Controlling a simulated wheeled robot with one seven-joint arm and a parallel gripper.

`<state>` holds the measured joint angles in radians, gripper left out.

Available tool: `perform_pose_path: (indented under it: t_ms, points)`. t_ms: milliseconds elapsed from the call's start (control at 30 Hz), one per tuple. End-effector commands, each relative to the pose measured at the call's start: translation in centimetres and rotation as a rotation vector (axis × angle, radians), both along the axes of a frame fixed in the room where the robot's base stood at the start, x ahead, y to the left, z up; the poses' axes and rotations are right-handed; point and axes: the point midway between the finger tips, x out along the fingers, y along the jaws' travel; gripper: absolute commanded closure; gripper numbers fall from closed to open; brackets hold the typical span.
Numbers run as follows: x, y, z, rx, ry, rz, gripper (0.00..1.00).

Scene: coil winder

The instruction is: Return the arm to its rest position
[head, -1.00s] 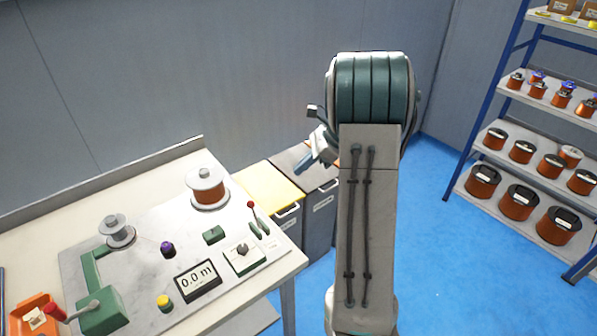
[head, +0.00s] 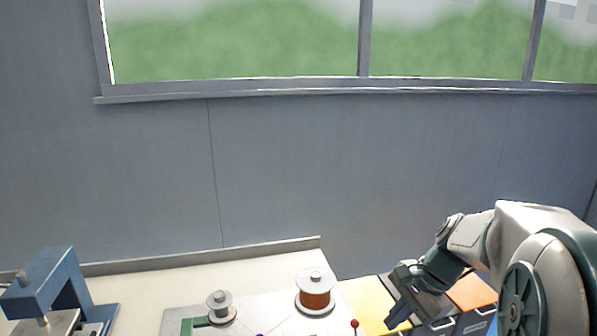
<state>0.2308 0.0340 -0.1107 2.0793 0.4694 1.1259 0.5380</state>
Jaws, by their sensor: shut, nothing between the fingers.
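My arm is folded at the lower right of the head view. My gripper (head: 397,309) hangs from it, pointing down and left, in front of the bins beside the workbench. Its fingers are shut with nothing seen between them. The coil winder (head: 255,324) shows only in part at the bottom edge. It carries a copper-coloured wire spool (head: 315,292) and a smaller grey spool (head: 219,306). A red-knobbed lever (head: 355,323) stands to their right.
The workbench (head: 150,283) runs along the wall, with a blue press-like frame (head: 60,287) at its left. A yellow-topped bin (head: 367,298) and an orange-topped bin (head: 470,291) stand right of the bench. A window (head: 235,40) is above.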

Motion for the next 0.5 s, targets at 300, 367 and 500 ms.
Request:
perform_pose_path:
  t_ms: [300, 367, 500]
  points:
    - [-8.5, 3.6, 1.3, -0.304, -0.231, 0.567, 1.00]
    - [-9.8, 4.0, 1.3, -0.362, -0.270, 0.671, 1.00]
    - [-12.3, 4.3, 1.0, -0.476, -0.342, 0.871, 1.00]
